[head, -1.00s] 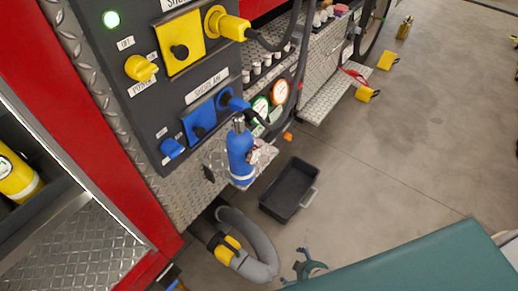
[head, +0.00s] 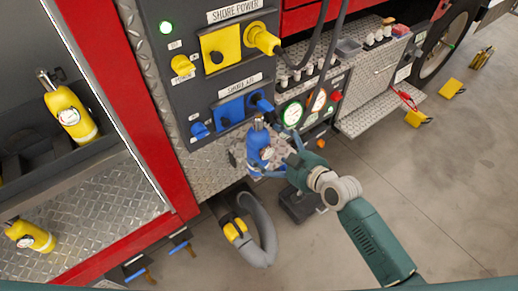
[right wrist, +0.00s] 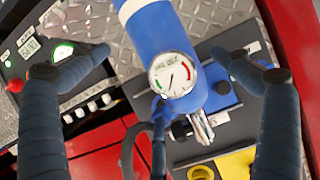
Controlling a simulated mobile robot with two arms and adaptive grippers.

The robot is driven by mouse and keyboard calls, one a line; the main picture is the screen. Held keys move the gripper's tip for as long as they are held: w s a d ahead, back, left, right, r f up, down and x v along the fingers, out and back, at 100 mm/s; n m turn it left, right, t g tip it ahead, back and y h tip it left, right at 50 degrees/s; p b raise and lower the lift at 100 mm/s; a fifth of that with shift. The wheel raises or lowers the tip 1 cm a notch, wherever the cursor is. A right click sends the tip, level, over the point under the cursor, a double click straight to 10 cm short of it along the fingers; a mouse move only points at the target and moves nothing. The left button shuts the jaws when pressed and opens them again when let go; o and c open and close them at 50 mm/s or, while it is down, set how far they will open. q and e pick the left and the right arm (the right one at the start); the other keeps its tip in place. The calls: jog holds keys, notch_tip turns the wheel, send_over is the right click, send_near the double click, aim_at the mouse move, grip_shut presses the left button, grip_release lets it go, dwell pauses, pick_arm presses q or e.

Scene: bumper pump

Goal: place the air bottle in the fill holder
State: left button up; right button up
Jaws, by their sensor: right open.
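The blue air bottle (head: 259,148), with a metal valve on top, stands on a small tread-plate shelf below the blue shore air panel. My right gripper (head: 273,156) reaches it from the right. In the right wrist view the bottle (right wrist: 160,28), with its round gauge, lies between the spread fingers of the gripper (right wrist: 160,54). Gaps show on both sides, so the gripper is open around the bottle without gripping it. One yellow bottle (head: 70,112) is in a dark rack in the left compartment. I cannot tell which part is the fill holder. My left gripper is out of view.
Another yellow bottle (head: 30,237) is on the tread-plate compartment floor. A yellow plug and cable (head: 263,39) stick out above the shelf, near gauges (head: 293,114). A grey hose (head: 258,235) and a black tray (head: 300,205) are below.

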jog(key=x, duration=0.3)
jog(key=p+x, duration=0.1)
jog(key=x, duration=0.2)
jog(key=shift+s+f, duration=0.15)
jog(key=shift+f, duration=0.2)
